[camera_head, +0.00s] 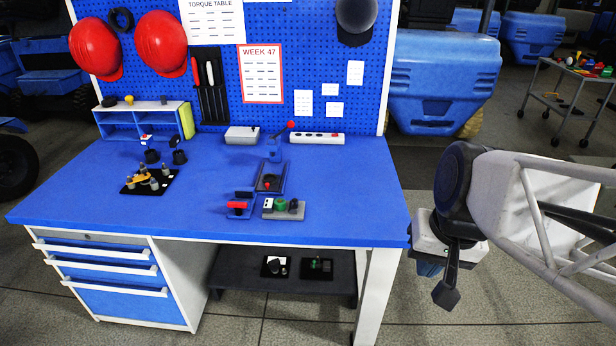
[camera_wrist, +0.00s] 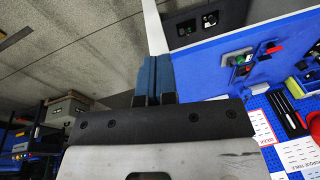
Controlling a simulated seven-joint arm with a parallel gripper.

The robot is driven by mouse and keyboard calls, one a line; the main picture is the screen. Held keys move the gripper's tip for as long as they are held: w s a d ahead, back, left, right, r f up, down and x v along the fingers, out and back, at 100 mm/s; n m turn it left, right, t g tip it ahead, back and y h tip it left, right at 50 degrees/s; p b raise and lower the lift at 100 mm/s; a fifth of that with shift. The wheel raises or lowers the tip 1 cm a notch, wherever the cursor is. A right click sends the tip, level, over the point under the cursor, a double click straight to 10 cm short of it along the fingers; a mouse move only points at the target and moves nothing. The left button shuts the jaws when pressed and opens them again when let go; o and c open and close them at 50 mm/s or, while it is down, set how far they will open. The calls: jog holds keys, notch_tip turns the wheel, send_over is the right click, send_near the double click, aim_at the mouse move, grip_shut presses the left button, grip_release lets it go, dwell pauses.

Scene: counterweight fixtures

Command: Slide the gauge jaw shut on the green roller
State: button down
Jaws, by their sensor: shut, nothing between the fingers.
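The green roller (camera_head: 280,204) sits on a small grey gauge base (camera_head: 291,213) near the front edge of the blue bench, between a white dotted block (camera_head: 268,203) and a darker piece on the right. Which piece is the sliding jaw is too small to tell, but gaps around the roller look narrow. My gripper (camera_head: 429,268) hangs off the bench's right front corner, well away from the gauge. Its blue fingers (camera_wrist: 154,77) are shut together and empty in the wrist view. The green roller also shows small there (camera_wrist: 239,60).
A red-topped block (camera_head: 238,207) stands left of the gauge. A lever press (camera_head: 272,175) with a red knob stands behind it. A black plate of pegs (camera_head: 150,181) lies left. A low dark shelf (camera_head: 235,268) is under the bench. The bench's right front is clear.

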aim_at(296, 201)
jog(key=w+a+f+m+y, duration=0.3)
jog(key=w+a, duration=0.1)
jog(key=w, duration=0.3)
jog(key=w+a+f+m+g+y, duration=0.1)
jog(key=w+a+f+m+y, duration=0.2)
jog(key=w, duration=0.4)
jog(key=w+a+f+m+y, duration=0.2)
jog(key=w+a+m+y, duration=0.15)
jog(key=w, duration=0.25)
jog(key=w+f+m+t+y, duration=0.1)
jog(key=w+f+m+t, duration=0.1)
jog(key=w+f+m, duration=0.2)
jog(key=w+f+m+t+y, duration=0.1)
jog(key=w+f+m, duration=0.3)
jog(key=w, duration=0.5)
jog(key=w+f+m+t+y, duration=0.1)
jog(key=w+f+m+t, duration=0.2)
jog(key=w+f, duration=0.3)
jog(key=shift+w+a+f+m, duration=0.4)
jog(key=shift+f+m, duration=0.15)
jog(key=shift+m, duration=0.2)
jog(key=shift+a, duration=0.1)
jog(key=shift+x, duration=6.9)
jog(key=shift+f, duration=0.15)
